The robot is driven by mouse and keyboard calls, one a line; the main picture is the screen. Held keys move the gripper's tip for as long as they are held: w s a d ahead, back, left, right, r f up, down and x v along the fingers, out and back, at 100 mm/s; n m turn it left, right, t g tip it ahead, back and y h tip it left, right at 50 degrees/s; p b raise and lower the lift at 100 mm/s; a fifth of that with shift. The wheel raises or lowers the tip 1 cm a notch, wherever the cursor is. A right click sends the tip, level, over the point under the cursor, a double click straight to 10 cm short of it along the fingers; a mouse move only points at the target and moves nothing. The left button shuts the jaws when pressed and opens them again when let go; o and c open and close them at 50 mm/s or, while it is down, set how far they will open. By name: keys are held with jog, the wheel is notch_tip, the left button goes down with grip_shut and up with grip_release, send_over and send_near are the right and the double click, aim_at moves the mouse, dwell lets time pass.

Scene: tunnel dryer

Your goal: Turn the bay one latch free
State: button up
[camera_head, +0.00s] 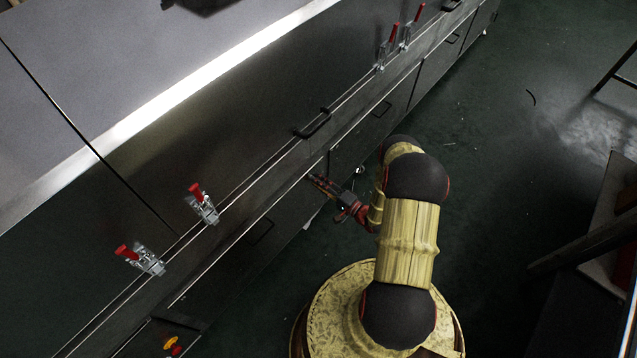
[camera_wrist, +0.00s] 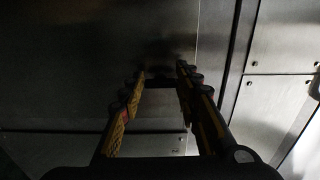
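Several red-handled metal latches sit along the long dark machine's edge in the head view: two at the lower left, one latch (camera_head: 141,260) and another latch (camera_head: 203,205), and a pair at the top, one latch (camera_head: 387,48) and one latch (camera_head: 411,28). No readable label shows which is bay one. My gripper (camera_head: 321,184) points at the lower front panels, between the two groups and apart from all the latches. In the wrist view my gripper (camera_wrist: 160,76) has its fingers apart. A small dark shape (camera_wrist: 159,84) shows between the fingertips; I cannot tell what it is or whether they touch it.
A black bar handle (camera_head: 313,124) is on the machine's upper face. Lower panels carry dark handles, such as one handle (camera_head: 262,232). A red and yellow button (camera_head: 171,343) is at the bottom left. The green floor (camera_head: 490,130) is open to the right, with dark frames beyond.

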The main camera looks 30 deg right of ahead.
jog(key=o, duration=0.4)
jog(key=v, duration=1.2)
dwell(0.3)
